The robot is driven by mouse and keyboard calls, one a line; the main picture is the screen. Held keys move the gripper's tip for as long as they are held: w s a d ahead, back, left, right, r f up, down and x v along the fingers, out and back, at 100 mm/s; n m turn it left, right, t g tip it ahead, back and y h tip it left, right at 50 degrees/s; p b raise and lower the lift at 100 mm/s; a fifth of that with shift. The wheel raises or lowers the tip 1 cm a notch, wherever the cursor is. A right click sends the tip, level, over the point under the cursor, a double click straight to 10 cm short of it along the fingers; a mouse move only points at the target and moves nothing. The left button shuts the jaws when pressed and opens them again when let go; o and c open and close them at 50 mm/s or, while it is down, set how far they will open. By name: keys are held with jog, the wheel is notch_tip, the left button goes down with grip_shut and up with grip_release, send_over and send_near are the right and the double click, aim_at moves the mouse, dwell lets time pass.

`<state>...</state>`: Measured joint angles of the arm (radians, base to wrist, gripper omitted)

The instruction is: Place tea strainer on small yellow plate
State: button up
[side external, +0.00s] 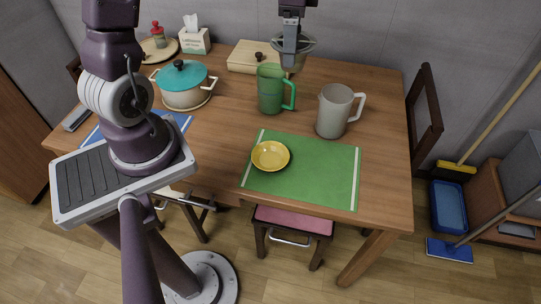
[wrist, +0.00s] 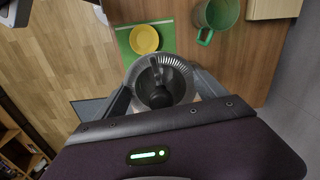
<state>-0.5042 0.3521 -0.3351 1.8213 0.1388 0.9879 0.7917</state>
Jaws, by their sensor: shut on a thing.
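My gripper (side external: 290,48) is at the back of the table, above the surface, shut on the tea strainer (side external: 308,43). The strainer's round, pale metal rim shows beside the fingers. In the wrist view, the strainer (wrist: 138,68) is a grey ring with a dark inside, between the fingers of my gripper (wrist: 160,88); the exact grip point is hard to make out. The small yellow plate (side external: 270,156) lies empty on the left part of the green mat (side external: 325,172), well apart from the gripper. The plate (wrist: 145,39) also shows beyond the strainer in the wrist view.
A green jug (side external: 270,90) and a grey jug (side external: 334,110) stand between my gripper and the mat. A wooden board (side external: 246,57) lies left of the gripper. A teal-lidded pot (side external: 182,86) stands at left. The mat's right part is clear.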

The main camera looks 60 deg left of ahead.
jog(key=s+d+f+m, duration=0.1)
jog(key=s+f+m, duration=0.1)
jog(key=s, duration=0.5)
send_over(269, 159)
notch_tip(269, 159, down, 27)
jog(key=shift+r, duration=0.15)
jog(key=o, duration=1.5)
jog(key=shift+c, duration=0.2)
